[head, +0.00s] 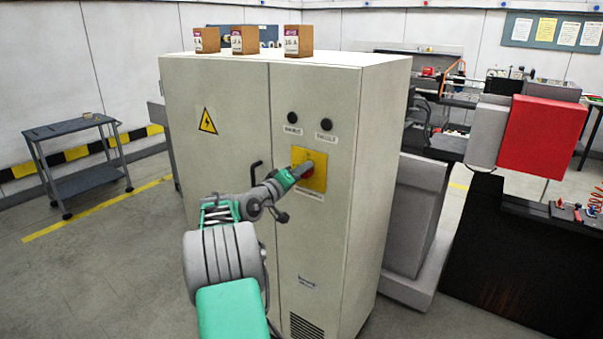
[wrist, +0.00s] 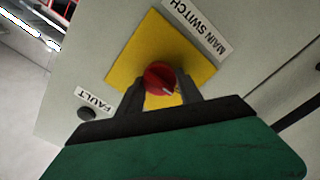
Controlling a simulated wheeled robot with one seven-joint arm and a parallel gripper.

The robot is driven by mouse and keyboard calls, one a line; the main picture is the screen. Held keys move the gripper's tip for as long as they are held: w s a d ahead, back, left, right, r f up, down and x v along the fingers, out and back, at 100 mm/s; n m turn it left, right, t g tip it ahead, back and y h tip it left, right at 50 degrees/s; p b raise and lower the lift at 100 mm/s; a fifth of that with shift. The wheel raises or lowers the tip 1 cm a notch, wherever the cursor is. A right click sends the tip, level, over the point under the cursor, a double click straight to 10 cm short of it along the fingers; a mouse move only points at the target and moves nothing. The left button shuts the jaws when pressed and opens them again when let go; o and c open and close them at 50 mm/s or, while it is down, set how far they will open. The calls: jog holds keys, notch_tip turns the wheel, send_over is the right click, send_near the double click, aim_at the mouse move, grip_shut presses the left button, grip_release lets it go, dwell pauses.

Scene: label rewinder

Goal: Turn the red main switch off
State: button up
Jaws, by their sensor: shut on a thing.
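In the head view the yellow plate (head: 318,179) is on the right door of the grey cabinet, and my gripper mostly hides the knob. My gripper (head: 304,171) reaches the plate from the left. In the wrist view its two dark fingers (wrist: 159,88) stand on either side of the red knob and are shut on it.
The cabinet (head: 315,260) has two black knobs (head: 292,118) above the plate and a black door handle (head: 256,172) left of it. Several boxes (head: 244,40) stand on top. A dark cart (head: 85,150) is at the left. Open floor lies left of the cabinet.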

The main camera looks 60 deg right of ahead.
jog(key=shift+f, duration=0.1)
jog(key=o, duration=1.4)
jog(key=shift+c, duration=0.2)
jog(key=shift+a, duration=0.1)
jog(key=w+a+b, duration=0.1)
jog(key=a, duration=0.6)
jog(key=shift+a+b, duration=0.25)
jog(key=shift+b, duration=0.15)
jog(key=shift+w, duration=0.1)
